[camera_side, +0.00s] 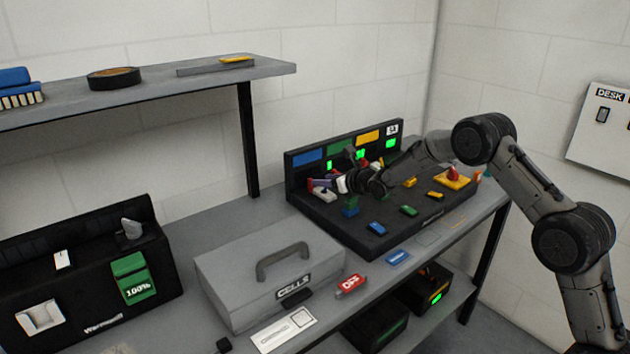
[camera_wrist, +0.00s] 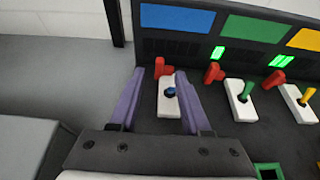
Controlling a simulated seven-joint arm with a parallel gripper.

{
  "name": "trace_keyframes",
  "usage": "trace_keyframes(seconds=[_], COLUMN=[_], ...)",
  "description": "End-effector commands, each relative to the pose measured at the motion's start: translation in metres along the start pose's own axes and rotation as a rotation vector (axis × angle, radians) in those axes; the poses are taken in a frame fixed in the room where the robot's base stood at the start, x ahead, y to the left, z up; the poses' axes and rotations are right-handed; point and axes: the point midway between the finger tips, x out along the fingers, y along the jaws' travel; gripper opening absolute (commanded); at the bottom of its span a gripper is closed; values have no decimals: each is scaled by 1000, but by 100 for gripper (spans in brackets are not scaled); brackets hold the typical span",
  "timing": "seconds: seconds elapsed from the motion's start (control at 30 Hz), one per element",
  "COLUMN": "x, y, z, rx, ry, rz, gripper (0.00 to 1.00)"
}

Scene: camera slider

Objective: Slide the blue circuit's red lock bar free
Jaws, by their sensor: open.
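The blue circuit's panel (camera_wrist: 178,18) is at the top of the wrist view, and it also shows in the side view (camera_side: 307,158). Below it stands a white switch base (camera_wrist: 169,110) with a blue-tipped lever (camera_wrist: 170,92). The red lock bar (camera_wrist: 161,67) is an L-shaped piece at the far end of that base. My gripper (camera_wrist: 161,82) is open, its two purple fingers on either side of the white base, with the red bar near the fingertips. Whether a finger touches the bar I cannot tell.
To the right are matching switches with a green lever (camera_wrist: 246,91) and a yellow lever (camera_wrist: 308,95), each with a red bar. A grey CELLS case (camera_side: 265,265) stands left of the dark console (camera_side: 390,240). A shelf (camera_side: 150,90) hangs above the bench at left.

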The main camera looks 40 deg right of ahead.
Motion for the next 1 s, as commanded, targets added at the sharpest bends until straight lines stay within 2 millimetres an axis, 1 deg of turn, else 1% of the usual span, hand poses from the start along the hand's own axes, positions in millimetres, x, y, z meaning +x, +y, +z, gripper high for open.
trace_keyframes(seconds=[0.03,0.2,0.4,0.57,0.83,0.97,1.0], x=[9,32,48,54,54,54,54], y=[0,0,0,0,0,0,0], z=[-1,-1,0,0,0,0,0], rx=[-1,0,0,0,0,0,0], ry=[1,1,1,0,0,0,1], rz=[1,0,0,0,0,0,0], gripper=[48,48,48,48,48,24,17])
